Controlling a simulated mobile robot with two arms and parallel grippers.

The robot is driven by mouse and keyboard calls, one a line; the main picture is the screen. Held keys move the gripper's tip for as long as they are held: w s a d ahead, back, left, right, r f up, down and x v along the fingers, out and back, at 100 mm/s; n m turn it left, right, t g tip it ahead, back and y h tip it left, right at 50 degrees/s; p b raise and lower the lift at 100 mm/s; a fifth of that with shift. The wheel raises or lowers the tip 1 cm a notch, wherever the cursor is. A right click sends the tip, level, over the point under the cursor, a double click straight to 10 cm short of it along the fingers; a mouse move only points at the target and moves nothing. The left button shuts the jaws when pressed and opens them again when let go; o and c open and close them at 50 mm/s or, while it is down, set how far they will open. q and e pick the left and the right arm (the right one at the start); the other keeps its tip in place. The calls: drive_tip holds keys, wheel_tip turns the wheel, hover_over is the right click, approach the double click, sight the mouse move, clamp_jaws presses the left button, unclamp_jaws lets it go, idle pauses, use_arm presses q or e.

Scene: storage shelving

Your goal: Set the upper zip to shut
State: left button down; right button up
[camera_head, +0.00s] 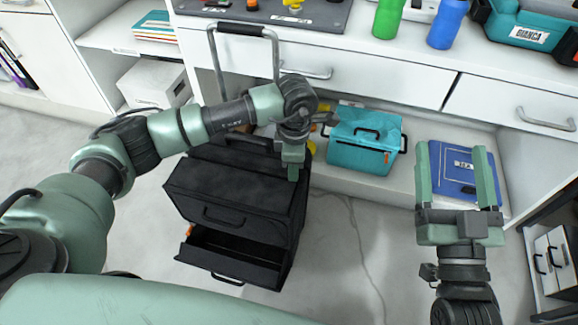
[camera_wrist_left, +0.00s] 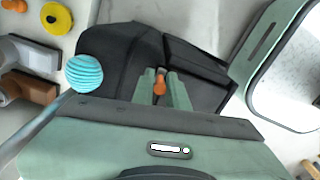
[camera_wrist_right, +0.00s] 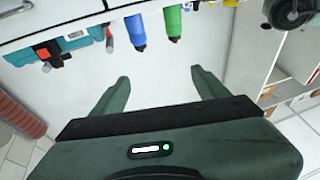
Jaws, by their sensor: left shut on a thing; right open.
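The black case (camera_head: 235,185) stands on the floor with a handle on its front and a raised metal tube handle behind. Its lower compartment (camera_head: 230,250) is open at the front. My left gripper (camera_head: 293,174) is at the right side of the case's top. In the left wrist view, its fingers are closed around a small orange zip pull (camera_wrist_left: 160,85), against the black case (camera_wrist_left: 125,65). How far the upper zip runs is hidden. My right gripper (camera_head: 457,148) is open and empty, apart from the case at the right.
A counter with drawers (camera_head: 360,72) runs above. A cable (camera_head: 350,215) lies on the floor. The floor right of the case is mostly clear.

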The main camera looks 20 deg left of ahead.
use_arm(q)
drive_tip(key=shift+d, duration=0.25)
drive_tip(key=c, duration=1.5)
unclamp_jaws()
drive_tip(key=shift+d, duration=0.1)
use_arm(e)
drive_tip(key=shift+d, duration=0.15)
use_arm(q)
drive_tip(key=shift+r, duration=0.3)
wheel_tip(320, 180, up, 7)
drive_tip(key=shift+f+p, duration=0.2)
drive_tip(key=shift+p, duration=0.8)
drive_tip(key=shift+r, duration=0.35)
use_arm(e)
wheel_tip(320, 180, down, 9)
drive_tip(key=d+g+h, duration=0.1)
drive_tip(key=g, duration=0.4)
drive_tip(key=shift+f+g+h, duration=0.2)
drive_tip(key=shift+g+h, duration=0.1)
use_arm(q)
drive_tip(key=shift+f, duration=0.1)
use_arm(e)
drive_tip(key=shift+d, duration=0.1)
